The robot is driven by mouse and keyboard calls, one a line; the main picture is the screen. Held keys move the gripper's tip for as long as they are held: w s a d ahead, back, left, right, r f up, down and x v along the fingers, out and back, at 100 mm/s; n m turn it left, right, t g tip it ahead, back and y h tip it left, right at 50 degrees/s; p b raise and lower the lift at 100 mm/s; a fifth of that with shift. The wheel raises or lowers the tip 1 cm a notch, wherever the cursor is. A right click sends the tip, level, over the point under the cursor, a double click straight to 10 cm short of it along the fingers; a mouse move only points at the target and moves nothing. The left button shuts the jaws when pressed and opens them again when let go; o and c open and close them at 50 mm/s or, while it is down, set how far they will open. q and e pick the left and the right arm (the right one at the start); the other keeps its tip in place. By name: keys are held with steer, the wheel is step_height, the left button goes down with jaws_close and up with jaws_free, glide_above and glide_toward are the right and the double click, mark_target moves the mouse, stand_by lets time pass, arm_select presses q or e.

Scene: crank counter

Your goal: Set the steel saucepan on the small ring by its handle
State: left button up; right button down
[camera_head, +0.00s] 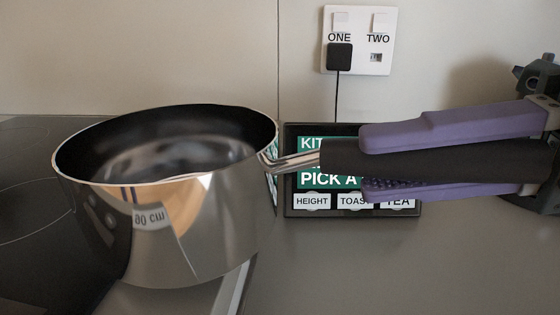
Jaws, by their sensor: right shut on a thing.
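The steel saucepan (195,235) is a shiny pot with a dark inside, at the left and middle of the head view. Its black handle (340,159) points to the right. My right gripper (365,160) comes in from the right, its purple fingers shut on the handle, one above and one below. The pan looks roughly level. It hides part of the hob, and I cannot tell how far it is above the surface. A ring outline (25,212) shows on the dark hob (40,260) at the left; I cannot tell whether it is the small ring. My left gripper is not in view.
A panel with a green screen and buttons (312,202) stands behind the handle, partly hidden. A wall socket (385,58) holds a black plug (340,57) with a cord running down. The grey counter (400,270) is clear at the front right.

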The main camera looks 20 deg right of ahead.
steer(key=shift+f, duration=0.1)
steer(key=shift+f, duration=0.25)
steer(key=c, duration=0.6)
jaws_free()
steer(key=shift+r, duration=0.1)
